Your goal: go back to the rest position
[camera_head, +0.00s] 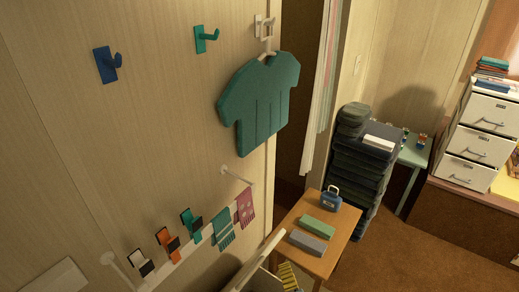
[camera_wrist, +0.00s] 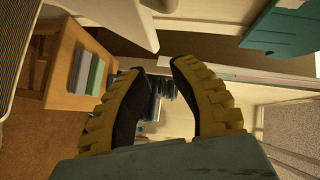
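My gripper (camera_wrist: 160,68) shows in the wrist view with its two black-and-yellow fingers apart. It is open, and nothing is held between the fingertips. In the head view a ridged yellow piece (camera_head: 288,276) shows at the bottom edge, partly cut off; it looks like a part of my gripper, but I cannot be sure. A teal shirt (camera_head: 259,104) hangs from a white wall hook (camera_head: 264,27), apart from the gripper. A teal piece, likely the shirt, also shows at the upper right of the wrist view (camera_wrist: 285,30).
A wooden table (camera_head: 290,222) holds a green block (camera_head: 318,227), a grey block (camera_head: 306,243) and a blue lock-like object (camera_head: 331,198). Blue and teal hooks (camera_head: 107,65) and small towels (camera_head: 224,231) line the left wall. Dark stacked bins (camera_head: 358,175) stand behind. Brown floor (camera_head: 410,255) is clear at right.

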